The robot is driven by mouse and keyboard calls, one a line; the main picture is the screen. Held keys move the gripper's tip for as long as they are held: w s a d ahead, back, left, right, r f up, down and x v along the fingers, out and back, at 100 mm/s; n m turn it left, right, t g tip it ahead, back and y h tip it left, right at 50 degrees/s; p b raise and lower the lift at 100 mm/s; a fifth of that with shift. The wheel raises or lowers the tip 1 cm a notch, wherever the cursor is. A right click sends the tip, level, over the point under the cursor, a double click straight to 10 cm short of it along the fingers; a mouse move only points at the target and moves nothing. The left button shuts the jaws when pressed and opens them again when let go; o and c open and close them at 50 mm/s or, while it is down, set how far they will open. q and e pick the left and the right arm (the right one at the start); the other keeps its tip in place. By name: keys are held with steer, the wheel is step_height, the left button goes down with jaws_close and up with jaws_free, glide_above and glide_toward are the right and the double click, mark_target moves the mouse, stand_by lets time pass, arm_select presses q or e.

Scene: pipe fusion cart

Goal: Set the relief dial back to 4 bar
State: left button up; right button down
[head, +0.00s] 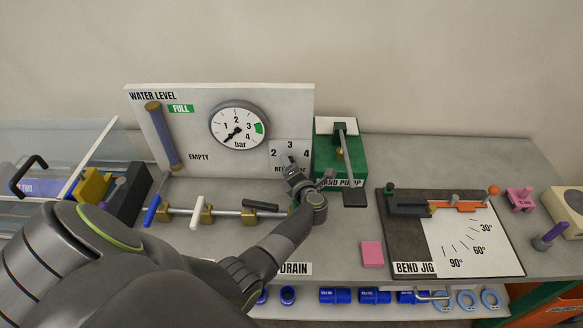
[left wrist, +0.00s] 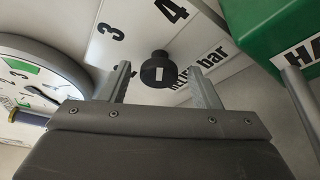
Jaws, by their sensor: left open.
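The relief dial is a small black knob (left wrist: 158,70) with a white mark on its face, on a white panel printed with 3, 4 and "bar" in the left wrist view. I cannot tell which number the mark points at. My left gripper (head: 302,180) is open in front of the plate. In the left wrist view its two fingers (left wrist: 158,80) stand apart on either side of the knob, with gaps visible. My right gripper is not in view.
A round gauge (head: 238,126) sits left of the plate, its needle pointing lower left. The green hand pump (head: 340,165) stands close on the right. A pipe with valve handles (head: 225,212) runs below the panel. A bend jig (head: 405,245) lies to the right.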

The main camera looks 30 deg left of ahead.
mark_target(289, 146)
arm_select(q)
steer(key=shift+r, duration=0.1)
steer(key=r, duration=0.3)
steer(key=w+r, duration=0.1)
steer(key=r, duration=0.1)
steer(key=shift+r, duration=0.2)
steer(key=r, duration=0.2)
steer(key=s+r, duration=0.1)
steer(key=r, duration=0.1)
steer(key=shift+s+a+r, duration=0.1)
steer(key=shift+s+a, duration=0.05)
steer(key=shift+s, duration=0.05)
steer(key=shift+w+r, duration=0.1)
steer(key=shift+w, duration=0.2)
steer(key=shift+d, duration=0.2)
steer(key=shift+s, duration=0.15)
